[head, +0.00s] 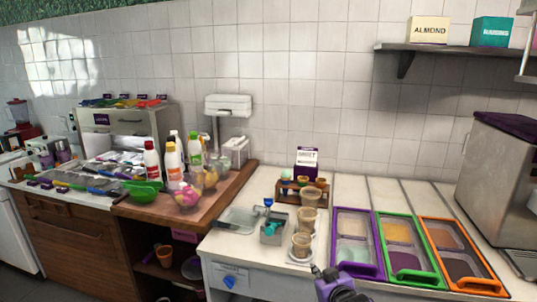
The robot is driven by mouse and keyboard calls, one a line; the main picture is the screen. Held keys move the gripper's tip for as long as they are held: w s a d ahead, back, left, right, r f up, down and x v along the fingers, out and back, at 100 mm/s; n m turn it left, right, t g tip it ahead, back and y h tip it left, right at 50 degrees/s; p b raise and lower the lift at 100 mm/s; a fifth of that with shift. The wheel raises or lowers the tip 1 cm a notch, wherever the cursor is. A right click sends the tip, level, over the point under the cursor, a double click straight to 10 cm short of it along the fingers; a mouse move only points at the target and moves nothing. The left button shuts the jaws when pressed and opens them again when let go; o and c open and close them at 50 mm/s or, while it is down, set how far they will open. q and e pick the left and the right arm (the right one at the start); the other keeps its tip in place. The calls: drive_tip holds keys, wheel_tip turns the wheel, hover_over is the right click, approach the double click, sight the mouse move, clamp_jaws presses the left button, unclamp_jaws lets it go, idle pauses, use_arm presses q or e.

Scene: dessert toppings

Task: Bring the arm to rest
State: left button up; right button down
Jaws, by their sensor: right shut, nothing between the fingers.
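My right gripper (318,270) shows at the bottom edge, right of centre. It is shut and empty, over the front edge of the white counter (221,247), just left of the purple-framed topping tray (376,276) in the picture. Most of my right arm is below the view. My left gripper is out of view.
Stacked tan cups (301,245) stand close beyond the gripper. A green-framed tray (411,273) and an orange-framed tray (457,257) lie to the right. A metal machine (505,170) stands at far right. Bottles (172,163) and a green bowl (143,191) crowd the wooden counter at left.

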drive_tip(key=s+d+f+m+g, duration=0.1)
drive_tip(key=s+f, duration=0.5)
drive_tip(key=s, duration=0.9)
drive_tip(key=s+d+f+m+g+h, duration=0.1)
drive_tip(key=s+f, duration=0.6)
drive_tip(key=s, duration=0.8)
drive_tip(key=s+d+f+m+g+h, duration=0.1)
drive_tip(key=s+f, duration=0.5)
drive_tip(key=s, duration=0.9)
drive_tip(key=shift+s+d+f+m+g, duration=0.2)
drive_tip(key=shift+d+m+g, duration=0.1)
drive_tip(key=shift+d, duration=0.25)
